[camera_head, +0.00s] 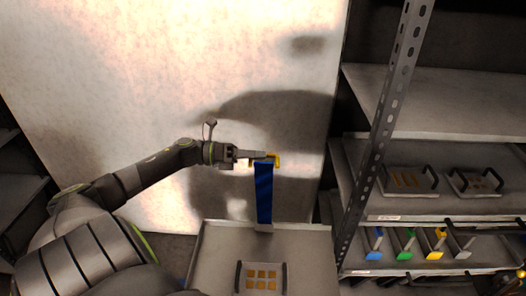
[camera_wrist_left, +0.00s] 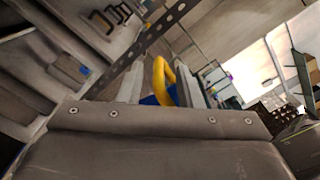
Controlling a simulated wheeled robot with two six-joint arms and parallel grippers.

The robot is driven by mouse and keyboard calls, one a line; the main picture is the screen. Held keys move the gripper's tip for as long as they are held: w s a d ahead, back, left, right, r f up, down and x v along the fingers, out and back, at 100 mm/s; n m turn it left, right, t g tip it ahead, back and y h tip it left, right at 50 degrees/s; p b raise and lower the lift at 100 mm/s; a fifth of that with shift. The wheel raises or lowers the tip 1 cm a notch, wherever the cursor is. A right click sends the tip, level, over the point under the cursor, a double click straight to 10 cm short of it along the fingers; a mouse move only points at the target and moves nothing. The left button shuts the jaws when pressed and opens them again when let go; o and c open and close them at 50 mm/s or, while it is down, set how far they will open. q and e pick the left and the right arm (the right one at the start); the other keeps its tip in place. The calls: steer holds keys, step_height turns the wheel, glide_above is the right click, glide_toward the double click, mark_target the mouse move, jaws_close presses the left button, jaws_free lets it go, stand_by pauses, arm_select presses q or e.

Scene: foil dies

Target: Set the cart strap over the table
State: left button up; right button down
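A blue strap (camera_head: 264,195) hangs straight down from my left gripper (camera_head: 272,158) in the head view. A yellow hook (camera_head: 276,161) is at its top end, between or just beyond the fingertips. In the left wrist view the yellow hook (camera_wrist_left: 163,76) and a bit of blue strap show between the two fingers of the left gripper (camera_wrist_left: 168,90), which looks shut on it. The strap's lower end is just above or at the far edge of a grey cart top (camera_head: 215,250); I cannot tell if it touches. My right gripper is not in view.
A die with gold squares (camera_head: 262,279) and dark handles sits on the cart top. A metal rack stands at right, with two handled dies (camera_head: 406,180) on one shelf and blue, green, yellow and grey tools (camera_head: 405,243) below. A pale wall (camera_head: 150,90) is behind.

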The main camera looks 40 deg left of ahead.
arm_select(q)
steer(key=shift+x, duration=1.05)
steer(key=shift+s, duration=0.1)
jaws_close()
